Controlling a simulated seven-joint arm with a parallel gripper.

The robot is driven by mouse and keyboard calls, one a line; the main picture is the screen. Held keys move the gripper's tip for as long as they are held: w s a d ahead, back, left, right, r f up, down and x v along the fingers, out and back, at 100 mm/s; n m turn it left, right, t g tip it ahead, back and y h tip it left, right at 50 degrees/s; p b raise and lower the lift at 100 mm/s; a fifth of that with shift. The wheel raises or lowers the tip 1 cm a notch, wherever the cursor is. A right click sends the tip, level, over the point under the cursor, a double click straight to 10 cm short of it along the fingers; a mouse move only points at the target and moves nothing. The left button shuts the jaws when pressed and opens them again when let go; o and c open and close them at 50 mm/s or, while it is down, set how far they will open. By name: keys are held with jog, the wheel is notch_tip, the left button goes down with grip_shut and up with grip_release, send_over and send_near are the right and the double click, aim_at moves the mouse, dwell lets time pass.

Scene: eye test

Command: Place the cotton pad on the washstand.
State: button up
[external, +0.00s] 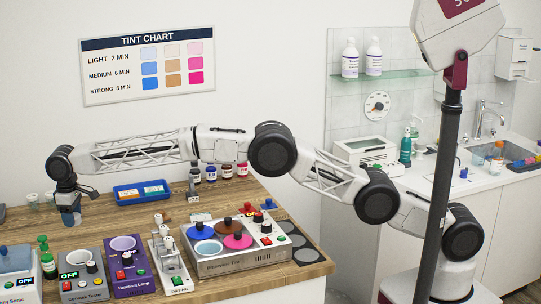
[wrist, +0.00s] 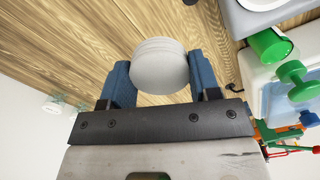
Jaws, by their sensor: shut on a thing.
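The cotton pad (wrist: 160,65) is a pale, round, layered disc in the wrist view. My gripper (wrist: 158,78) has its two blue fingers on either side of it and is shut on it. In the external view my gripper (external: 70,216) points down at the left end of the wooden counter; I cannot make out the pad there. The washstand (external: 478,184) is the white counter with a sink and tap at the right, far from my gripper.
Below my gripper is the wooden counter (external: 100,234). Close by stand a green pump bottle (external: 43,257), several devices and a blue tray (external: 141,190). Bottles, a white box (external: 365,151) and a dark tray (external: 522,162) are on or near the washstand. A dark pole (external: 439,200) stands in front.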

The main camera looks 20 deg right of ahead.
aim_at(78, 243)
jog(key=shift+f, duration=0.1)
jog(key=shift+f, duration=3.1)
jog(key=shift+f, duration=0.1)
jog(key=shift+f, duration=1.75)
jog(key=shift+f, duration=0.1)
jog(key=o, duration=0.9)
notch_tip(78, 243, up, 12)
jog(key=shift+r, duration=0.15)
